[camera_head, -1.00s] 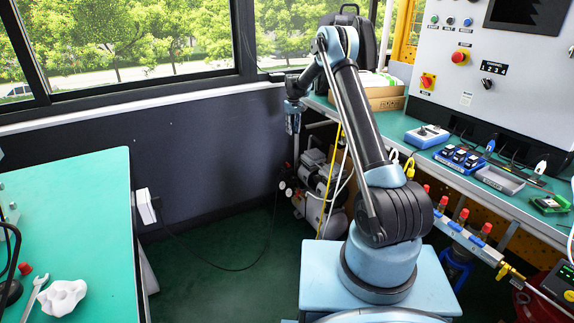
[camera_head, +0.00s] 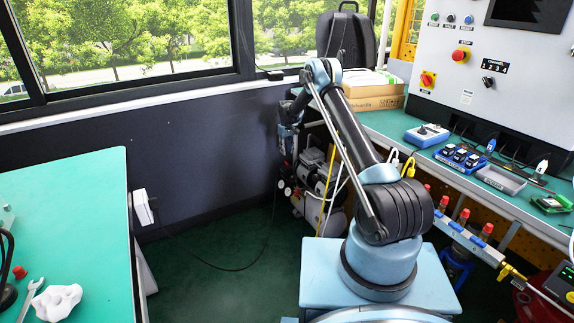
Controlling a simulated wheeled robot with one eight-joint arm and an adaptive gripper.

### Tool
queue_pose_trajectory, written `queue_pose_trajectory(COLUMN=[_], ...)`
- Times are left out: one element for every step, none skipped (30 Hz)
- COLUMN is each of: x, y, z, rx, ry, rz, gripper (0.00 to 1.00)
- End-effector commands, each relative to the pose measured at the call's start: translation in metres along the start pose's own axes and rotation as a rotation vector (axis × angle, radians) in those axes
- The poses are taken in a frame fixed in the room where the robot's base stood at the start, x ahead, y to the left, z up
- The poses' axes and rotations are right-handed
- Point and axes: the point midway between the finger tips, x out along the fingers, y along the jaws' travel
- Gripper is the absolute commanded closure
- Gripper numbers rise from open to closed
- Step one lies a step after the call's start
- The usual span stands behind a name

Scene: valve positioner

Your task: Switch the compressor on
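The compressor (camera_head: 318,190) stands on the floor under the right-hand bench, near the dark wall. It is a silver and dark unit with small gauges at its left side, partly hidden behind my arm. I cannot make out its switch. My gripper (camera_head: 288,160) hangs at the end of my arm, pointing down, in front of and above the left part of the compressor. It is small and dark in the picture, and I cannot see whether its fingers are apart or whether it touches the compressor.
A green table (camera_head: 75,215) stands at left with a wrench (camera_head: 30,297) and a white lump (camera_head: 57,302). The right bench (camera_head: 385,121) holds boxes (camera_head: 372,97) and a control panel (camera_head: 470,75). A white wall box (camera_head: 143,207) has a cable across the open green floor.

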Motion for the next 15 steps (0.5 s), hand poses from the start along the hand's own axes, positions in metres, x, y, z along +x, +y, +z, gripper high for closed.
queue_pose_trajectory(x=[0.010,0.015,0.022,0.028,0.033,0.039,0.045,0.050,0.055,0.060,0.064,0.069,0.072,0.074,0.078], y=[0.000,0.000,0.000,0.000,0.000,0.000,0.000,0.000,0.000,0.000,0.000,0.000,0.000,0.000,0.000], z=[0.000,0.000,0.000,0.000,0.000,0.000,0.000,0.000,0.000,0.000,0.000,0.000,0.000,0.000,0.000], rx=[0.000,0.000,0.000,0.000,0.000,0.000,0.000,0.000,0.000,0.000,0.000,0.000,0.000,0.000,0.000], ry=[0.000,0.000,0.000,0.000,0.000,0.000,0.000,0.000,0.000,0.000,0.000,0.000,0.000,0.000,0.000], rz=[0.000,0.000,0.000,0.000,0.000,0.000,0.000,0.000,0.000,0.000,0.000,0.000,0.000,0.000,0.000], gripper=[0.72,0.72,0.72,0.72,0.72,0.72,0.72,0.72,0.72,0.72,0.72,0.72,0.72,0.72,0.72])
